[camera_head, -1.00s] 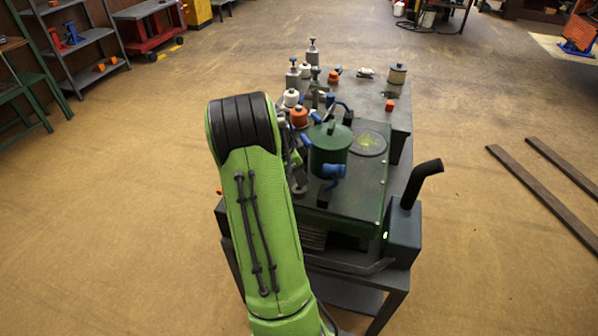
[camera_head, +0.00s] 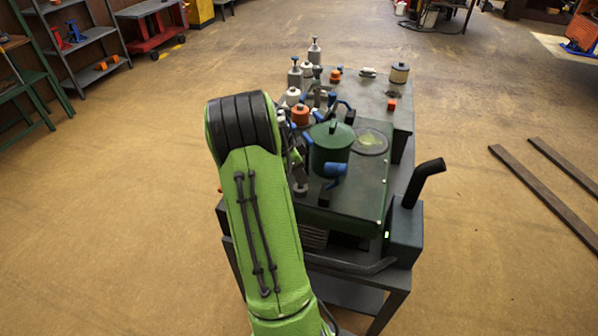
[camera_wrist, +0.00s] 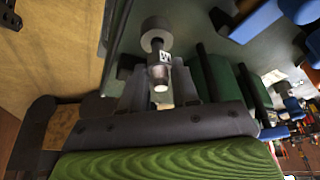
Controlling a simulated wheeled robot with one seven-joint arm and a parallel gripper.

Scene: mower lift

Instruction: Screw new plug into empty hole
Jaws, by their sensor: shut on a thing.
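The plug (camera_wrist: 158,62) shows in the wrist view between the two dark fingers of my gripper (camera_wrist: 160,92). In the head view my green arm covers most of the gripper, beside the left side of the dark green engine (camera_head: 345,205) on the cart. I cannot make out the empty hole in either view, nor whether the plug touches the engine.
A green round housing (camera_head: 331,150) with blue handles (camera_head: 336,170) rises close to the gripper. An orange-capped container (camera_head: 301,116) and several bottles stand behind it. A black exhaust pipe (camera_head: 426,178) sticks up at right.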

